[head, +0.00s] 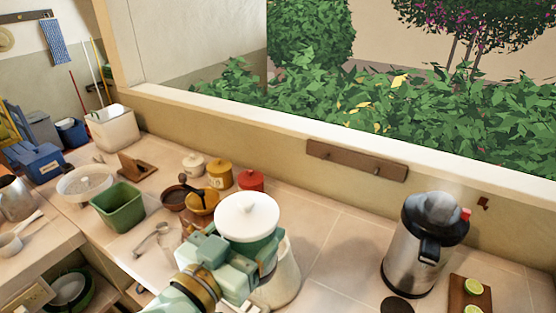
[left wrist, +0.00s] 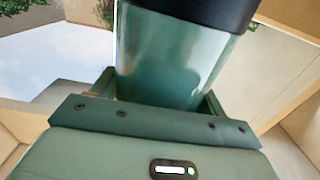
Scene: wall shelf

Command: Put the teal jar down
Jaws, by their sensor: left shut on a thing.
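The teal jar (head: 252,241) has a wide white lid with a small knob and stands out in the lower middle of the head view. My left gripper (head: 238,257) is shut on the jar's body from the near side, with the lid above the fingers. In the left wrist view the jar's glossy teal side (left wrist: 172,62) fills the space between the fingers, with a dark band at the top edge. The jar's bottom is hidden in the head view, so I cannot tell whether it touches anything. My right gripper is not in view.
A cream container (head: 283,281) stands partly hidden by the jar. White, yellow and red canisters (head: 250,180) stand behind, with a green bin (head: 118,206) to the left. A steel dispenser (head: 424,245) and a board with limes (head: 470,294) are right. Counter between (head: 335,240) is clear.

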